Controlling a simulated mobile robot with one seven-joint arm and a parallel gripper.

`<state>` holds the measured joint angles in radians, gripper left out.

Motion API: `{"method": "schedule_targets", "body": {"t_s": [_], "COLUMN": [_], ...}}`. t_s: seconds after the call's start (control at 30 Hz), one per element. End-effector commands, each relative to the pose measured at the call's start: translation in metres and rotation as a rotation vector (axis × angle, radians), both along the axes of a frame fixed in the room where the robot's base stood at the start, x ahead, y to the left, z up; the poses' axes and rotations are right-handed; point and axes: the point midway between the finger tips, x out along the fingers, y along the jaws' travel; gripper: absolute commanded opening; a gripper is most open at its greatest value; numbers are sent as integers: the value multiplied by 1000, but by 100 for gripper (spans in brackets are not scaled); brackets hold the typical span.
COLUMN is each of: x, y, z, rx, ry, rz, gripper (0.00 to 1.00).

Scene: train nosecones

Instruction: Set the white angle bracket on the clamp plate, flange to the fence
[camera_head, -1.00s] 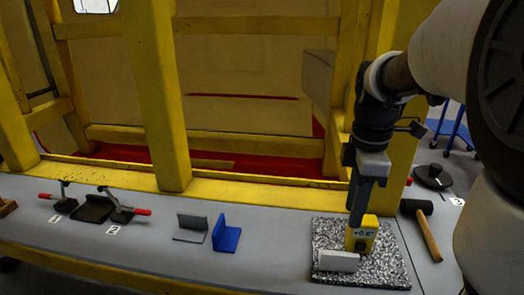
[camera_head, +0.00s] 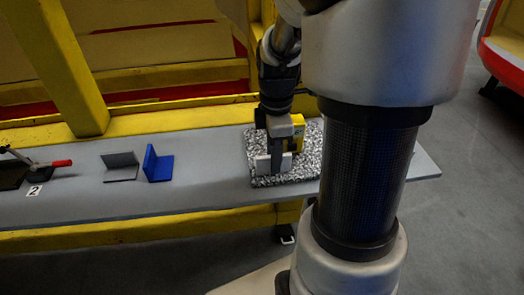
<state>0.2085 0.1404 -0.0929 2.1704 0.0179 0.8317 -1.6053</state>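The white angle bracket (camera_head: 262,166) stands on a speckled grey mat (camera_head: 262,182) on the bench. My gripper (camera_head: 277,168) points down at the bracket and covers its middle, with white showing on both sides. Whether the fingers are open or closed on it is too small to tell. The clamp plate (camera_head: 10,177) is a dark plate at the far left edge, partly cut off by the frame. A toggle clamp with a red handle (camera_head: 61,163) is beside it. The fence cannot be made out.
A grey angle bracket (camera_head: 121,168) and a blue angle bracket (camera_head: 157,165) stand between the clamp plate and the mat. A yellow box (camera_head: 297,132) is just behind my gripper. A yellow post (camera_head: 75,75) rises behind the bench. Bare bench lies left of the mat.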

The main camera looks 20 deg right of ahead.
Motion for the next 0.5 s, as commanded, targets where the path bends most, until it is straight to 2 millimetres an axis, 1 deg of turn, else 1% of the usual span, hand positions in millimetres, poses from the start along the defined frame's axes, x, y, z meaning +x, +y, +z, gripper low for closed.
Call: {"method": "schedule_targets", "body": {"t_s": [0.03, 0.1, 0.3, 0.33, 0.5], "x": [0, 0, 0, 0, 0], "y": [0, 0, 0, 0, 0], "z": [-5, -8, -8, -8, -8], "rx": [1, 0, 0, 0, 0], "ry": [2, 0, -1, -1, -1], "rz": [0, 0, 0, 0, 0], "gripper": [31, 31, 31, 30, 1]}}
